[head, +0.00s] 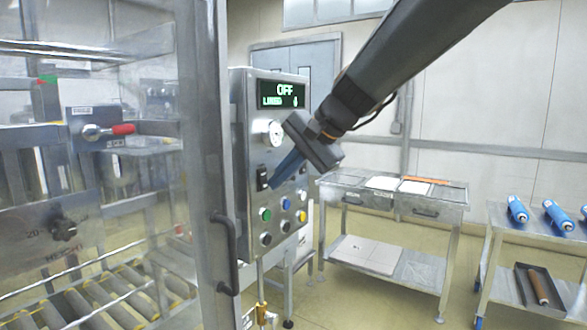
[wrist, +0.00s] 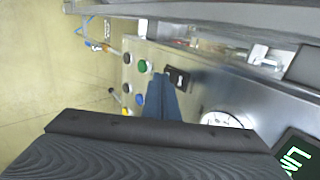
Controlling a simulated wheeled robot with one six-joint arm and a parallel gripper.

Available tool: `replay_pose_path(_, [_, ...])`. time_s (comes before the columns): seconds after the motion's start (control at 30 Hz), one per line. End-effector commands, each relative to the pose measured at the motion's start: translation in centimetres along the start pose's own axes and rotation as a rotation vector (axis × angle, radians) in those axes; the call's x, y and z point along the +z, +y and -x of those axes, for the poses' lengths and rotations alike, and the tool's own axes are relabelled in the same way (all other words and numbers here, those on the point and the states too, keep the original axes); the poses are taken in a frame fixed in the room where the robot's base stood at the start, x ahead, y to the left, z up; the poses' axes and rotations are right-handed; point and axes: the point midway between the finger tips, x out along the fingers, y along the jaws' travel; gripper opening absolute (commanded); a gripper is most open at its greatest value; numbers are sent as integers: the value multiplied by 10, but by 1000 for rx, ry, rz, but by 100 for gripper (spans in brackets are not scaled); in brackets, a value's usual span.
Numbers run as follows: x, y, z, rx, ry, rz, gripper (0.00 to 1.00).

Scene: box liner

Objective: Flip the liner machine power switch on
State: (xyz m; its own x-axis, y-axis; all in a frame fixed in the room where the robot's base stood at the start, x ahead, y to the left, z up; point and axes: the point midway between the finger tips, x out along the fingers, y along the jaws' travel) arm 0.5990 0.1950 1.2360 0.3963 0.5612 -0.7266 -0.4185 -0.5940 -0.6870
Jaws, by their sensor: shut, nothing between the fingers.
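The liner machine's grey control panel (head: 240,90) stands left of centre in the head view. The rocker's position is too small to read.
Green, blue, yellow and other buttons (head: 265,214) sit just below the switch. A clear machine door with a dark handle (head: 224,252) stands close on the left. A metal table (head: 448,212) and a cart with blue rolls (head: 517,209) stand to the right.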

Motion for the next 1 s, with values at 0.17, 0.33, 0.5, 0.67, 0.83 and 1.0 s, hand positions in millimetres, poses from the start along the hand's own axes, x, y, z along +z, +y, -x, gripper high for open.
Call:
replay_pose_path(0.17, [0,-6,-7,0,0,0,0])
replay_pose_path(0.33, [0,-6,-7,0,0,0,0])
replay_pose_path(0.5, [0,-6,-8,0,0,0,0])
replay_pose_path(0.67, [0,-7,-11,0,0,-1,0])
replay_pose_path(0.83, [0,-7,-11,0,0,-1,0])
replay_pose_path(1.0, [0,-12,-6,-1,0,-1,0])
